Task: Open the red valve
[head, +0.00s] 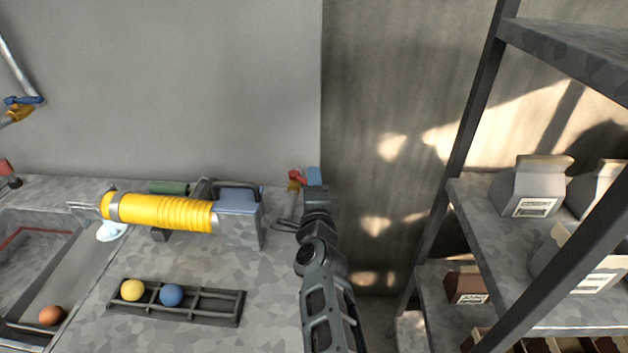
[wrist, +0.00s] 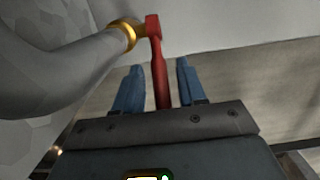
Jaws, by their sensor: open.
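The red valve (wrist: 158,62) has a red lever handle on a brass fitting (wrist: 128,34) at the end of a grey pipe (wrist: 70,80). In the head view the red valve (head: 296,176) shows small at the back right corner of the counter. My gripper (wrist: 157,75) is open, with its two blue fingers on either side of the red handle. A gap shows between the handle and each finger. In the head view my gripper (head: 314,177) is seen from behind, right beside the valve, and its fingertips are mostly hidden.
A yellow cylindrical machine (head: 165,211) lies on the counter to the left. A rack (head: 205,304) with a yellow ball and a blue ball is in front. A blue-handled valve (head: 22,101) is on the far left wall. Shelves (head: 585,312) with cartons stand at right.

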